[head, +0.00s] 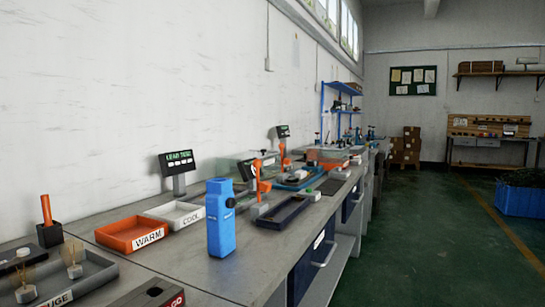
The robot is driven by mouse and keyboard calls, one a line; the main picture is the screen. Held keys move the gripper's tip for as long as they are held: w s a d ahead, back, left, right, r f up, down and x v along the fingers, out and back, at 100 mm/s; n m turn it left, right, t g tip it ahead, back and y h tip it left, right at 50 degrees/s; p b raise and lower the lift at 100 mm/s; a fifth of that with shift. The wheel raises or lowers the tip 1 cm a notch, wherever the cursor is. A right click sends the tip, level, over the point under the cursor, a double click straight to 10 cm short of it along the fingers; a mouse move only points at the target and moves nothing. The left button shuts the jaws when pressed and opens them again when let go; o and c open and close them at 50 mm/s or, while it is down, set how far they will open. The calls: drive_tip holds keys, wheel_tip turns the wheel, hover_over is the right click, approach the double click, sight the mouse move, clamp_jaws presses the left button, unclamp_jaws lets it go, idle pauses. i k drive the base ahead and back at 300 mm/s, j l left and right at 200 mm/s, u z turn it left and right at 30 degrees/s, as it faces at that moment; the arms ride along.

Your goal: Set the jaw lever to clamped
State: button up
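A long grey bench (195,272) runs along the left wall and away from me. An upright orange lever (257,172) stands mid-bench beside a small dark display, above a small grey block (259,209). Another orange upright piece (282,153) stands farther back. I cannot tell which of these, if either, is the jaw lever, nor whether it is set to clamped. My gripper is not in view.
A tall blue unit (220,218) stands near the front edge. Around it are the orange WARM tray (124,243), white COOL tray (160,211), and a dark tray (272,222). A LEAK TEST display (177,162) stands behind. Green floor (430,235) is open at right.

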sight(286, 161)
drive_tip(key=i+l, duration=0.45)
drive_tip(key=i+l+u, duration=0.15)
drive_tip(key=i+l, duration=0.8)
drive_tip(key=i+l+u, duration=0.15)
drive_tip(key=i+l, duration=0.3)
drive_tip(key=l, duration=0.15)
drive_tip(key=i+l, duration=0.45)
drive_tip(key=l, duration=0.15)
drive_tip(key=k+z, duration=0.15)
drive_tip(key=i+u, duration=0.2)
drive_tip(key=k+j, duration=0.05)
